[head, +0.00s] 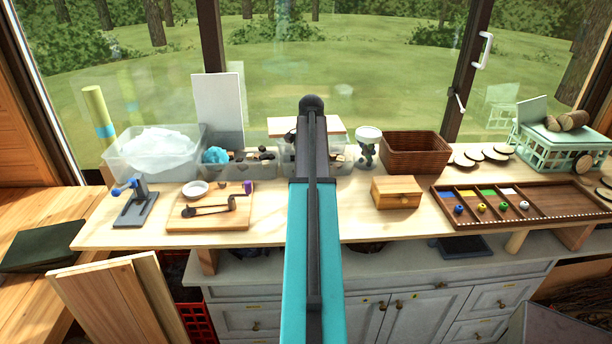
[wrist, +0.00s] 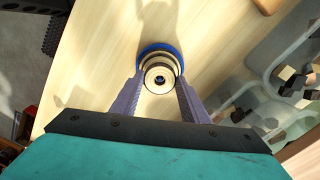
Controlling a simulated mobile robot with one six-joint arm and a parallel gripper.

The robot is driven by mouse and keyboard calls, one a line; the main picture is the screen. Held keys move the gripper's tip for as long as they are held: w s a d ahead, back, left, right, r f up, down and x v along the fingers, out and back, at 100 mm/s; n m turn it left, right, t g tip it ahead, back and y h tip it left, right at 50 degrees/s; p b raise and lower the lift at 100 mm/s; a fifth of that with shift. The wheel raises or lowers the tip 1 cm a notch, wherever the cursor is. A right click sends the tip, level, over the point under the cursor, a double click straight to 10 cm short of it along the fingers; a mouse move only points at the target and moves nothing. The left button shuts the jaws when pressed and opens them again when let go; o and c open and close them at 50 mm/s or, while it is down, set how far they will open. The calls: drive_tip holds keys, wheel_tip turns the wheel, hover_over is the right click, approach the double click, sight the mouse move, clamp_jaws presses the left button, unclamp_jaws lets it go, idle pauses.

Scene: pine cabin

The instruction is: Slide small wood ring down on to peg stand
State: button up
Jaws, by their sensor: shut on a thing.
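In the wrist view, my gripper (wrist: 160,79) has its two grey fingers closed on opposite sides of a small pale wood ring (wrist: 149,77). Behind the ring is the peg stand, with a wide blue disc (wrist: 146,49) and darker and paler round layers between. A dark spot shows in the ring's hole, in line with the stand's middle. I cannot tell whether the ring is around the peg or just above it. In the head view, my arm hides the gripper, ring and stand.
Clear bins (wrist: 297,45) with dark and wooden pieces stand right of the stand in the wrist view. In the head view, the bench (head: 262,233) also holds a cutting board (head: 210,219), a small wooden box (head: 396,192) and a compartment tray (head: 545,213). Bare bench surrounds the stand.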

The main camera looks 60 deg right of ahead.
drive_tip(key=o, duration=1.3)
drive_tip(key=shift+c, duration=0.2)
wheel_tip(320, 180, up, 14)
drive_tip(key=b, duration=0.4)
drive_tip(key=shift+a+f, duration=0.1)
idle(0.6)
